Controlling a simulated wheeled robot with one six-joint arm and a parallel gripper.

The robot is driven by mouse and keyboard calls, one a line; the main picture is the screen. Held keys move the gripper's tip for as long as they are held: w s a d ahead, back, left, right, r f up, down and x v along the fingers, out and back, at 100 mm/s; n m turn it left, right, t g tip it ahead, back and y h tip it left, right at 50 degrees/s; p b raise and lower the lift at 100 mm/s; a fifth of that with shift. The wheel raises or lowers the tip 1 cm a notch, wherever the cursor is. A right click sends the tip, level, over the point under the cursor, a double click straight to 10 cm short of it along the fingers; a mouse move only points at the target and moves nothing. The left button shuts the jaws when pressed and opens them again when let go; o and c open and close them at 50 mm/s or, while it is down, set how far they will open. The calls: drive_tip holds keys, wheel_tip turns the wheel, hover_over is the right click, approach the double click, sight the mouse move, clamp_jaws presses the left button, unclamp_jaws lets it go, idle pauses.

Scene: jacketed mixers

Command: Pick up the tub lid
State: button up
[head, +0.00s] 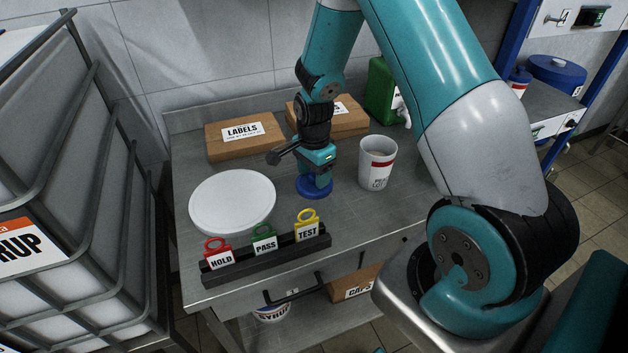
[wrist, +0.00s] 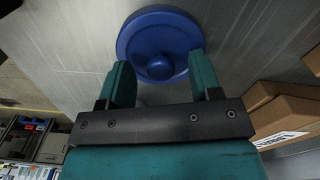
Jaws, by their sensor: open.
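The tub lid (head: 314,190), a round blue disc, lies on the steel worktable. In the wrist view the blue lid (wrist: 152,28) shows a round knob at its centre. My gripper (head: 316,178) points down over the lid. In the wrist view my gripper's open fingers (wrist: 159,70) stand on either side of the knob, with gaps between. I cannot tell whether the fingertips touch the lid's top. In the head view my gripper hides part of the lid and its knob.
A flat white disc (head: 232,201) lies left of the lid. A white cup (head: 377,164) stands close on the right. A dark rack (head: 268,259) with hold, pass and test tags runs along the front. Cardboard boxes (head: 240,147) and a green container (head: 381,92) stand behind.

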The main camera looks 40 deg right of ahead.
drive_tip(key=shift+f, duration=0.4)
drive_tip(key=c, duration=1)
drive_tip(key=shift+r, duration=0.1)
